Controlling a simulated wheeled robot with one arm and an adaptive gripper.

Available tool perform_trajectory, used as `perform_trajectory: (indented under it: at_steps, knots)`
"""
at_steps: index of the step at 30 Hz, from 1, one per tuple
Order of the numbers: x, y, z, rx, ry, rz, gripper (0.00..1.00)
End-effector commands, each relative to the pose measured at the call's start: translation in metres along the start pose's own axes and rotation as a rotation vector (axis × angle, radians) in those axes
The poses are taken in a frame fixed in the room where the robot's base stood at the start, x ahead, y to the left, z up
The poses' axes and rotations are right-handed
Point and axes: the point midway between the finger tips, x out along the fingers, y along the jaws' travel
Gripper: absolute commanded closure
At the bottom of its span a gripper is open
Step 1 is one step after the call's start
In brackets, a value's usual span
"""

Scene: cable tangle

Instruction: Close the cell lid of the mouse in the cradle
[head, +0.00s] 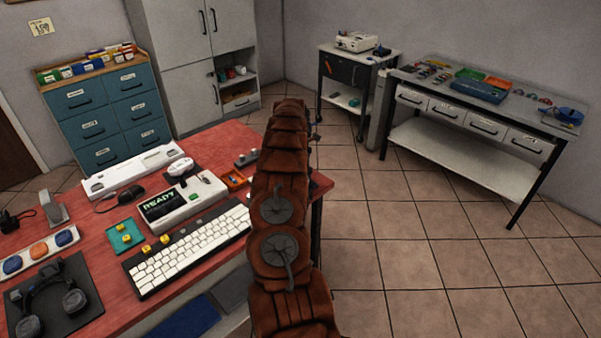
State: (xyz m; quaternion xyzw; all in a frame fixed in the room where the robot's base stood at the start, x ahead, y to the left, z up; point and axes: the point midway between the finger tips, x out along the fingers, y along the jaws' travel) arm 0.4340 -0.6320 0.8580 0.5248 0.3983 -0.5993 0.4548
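A small white rounded thing (180,166), which looks like the mouse in its cradle, sits at the back of the red desk (70,230), just behind a device with a READY screen (162,205). It is too small to tell how its cell lid stands. A dark mouse (131,192) lies to its left on the desk. My brown-sleeved arm rises through the middle of the picture, over the desk's right end. My gripper does not show; the arm hides that area.
A white keyboard (190,252), teal tray (125,237), orange tray (233,178), headphones (55,297) and a white bar (137,170) crowd the desk. A blue drawer cabinet (105,118), cart (350,75) and workbench (480,140) stand behind. The tiled floor at right is clear.

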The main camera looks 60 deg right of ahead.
Motion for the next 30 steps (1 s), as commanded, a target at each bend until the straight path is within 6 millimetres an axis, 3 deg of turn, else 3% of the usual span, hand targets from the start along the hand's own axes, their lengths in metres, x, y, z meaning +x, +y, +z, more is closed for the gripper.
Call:
perform_trajectory:
  at_steps: [6, 7, 14, 25, 30]
  knots:
    - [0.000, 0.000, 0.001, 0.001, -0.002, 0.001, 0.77]
    - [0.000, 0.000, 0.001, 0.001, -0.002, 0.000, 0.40]
    - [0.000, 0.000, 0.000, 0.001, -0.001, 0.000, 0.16]
    - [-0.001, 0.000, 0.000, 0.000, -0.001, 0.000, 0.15]
    - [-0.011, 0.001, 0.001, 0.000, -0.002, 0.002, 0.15]
